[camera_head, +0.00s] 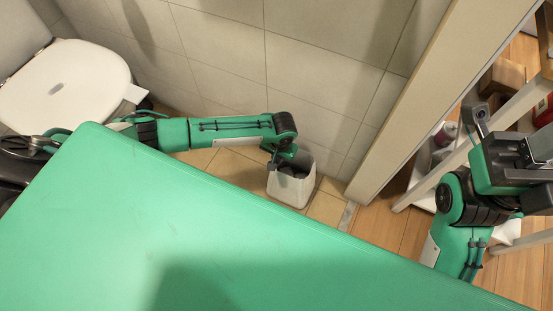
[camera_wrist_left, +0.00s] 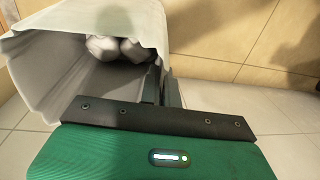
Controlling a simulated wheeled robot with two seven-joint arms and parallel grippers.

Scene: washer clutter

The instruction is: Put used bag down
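A white, open-topped bin-like container (camera_head: 289,189) is at the tiled floor by the wall, in the middle of the head view. In the left wrist view the container (camera_wrist_left: 45,75) fills the upper left, with white crumpled lumps (camera_wrist_left: 118,47) inside. I cannot tell whether one of these is the used bag. My left gripper (camera_head: 280,160) is at the container's rim. In the left wrist view its dark fingers (camera_wrist_left: 162,88) lie close together with the container's wall between them. My right gripper (camera_head: 502,128) is raised at the right, away from the container; its finger opening is unclear.
A white toilet (camera_head: 65,82) stands at the upper left. A tiled wall (camera_head: 225,45) runs behind the container. A door-frame post (camera_head: 425,95) and a shelf leg (camera_head: 455,160) stand at the right. Bare wooden floor (camera_head: 395,235) shows between the post and my right arm.

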